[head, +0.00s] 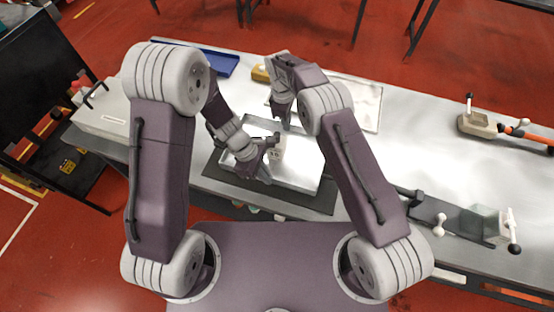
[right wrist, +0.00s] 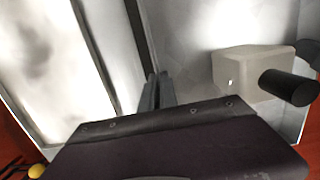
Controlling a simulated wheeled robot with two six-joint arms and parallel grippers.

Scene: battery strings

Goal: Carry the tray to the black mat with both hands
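The shallow silver tray (head: 303,172) is over the black mat (head: 290,200), whose dark border shows on its left, near and right sides. I cannot tell if the tray touches the mat. My right gripper (head: 284,115) is at the far wall. In the right wrist view its fingers (right wrist: 157,90) sit close together on the tray's wall.
A framed pale panel (head: 358,103) lies behind the tray to the right. A blue bin (head: 215,62) and a yellow item (head: 260,74) are at the back. A light case (head: 103,118) is at the left.

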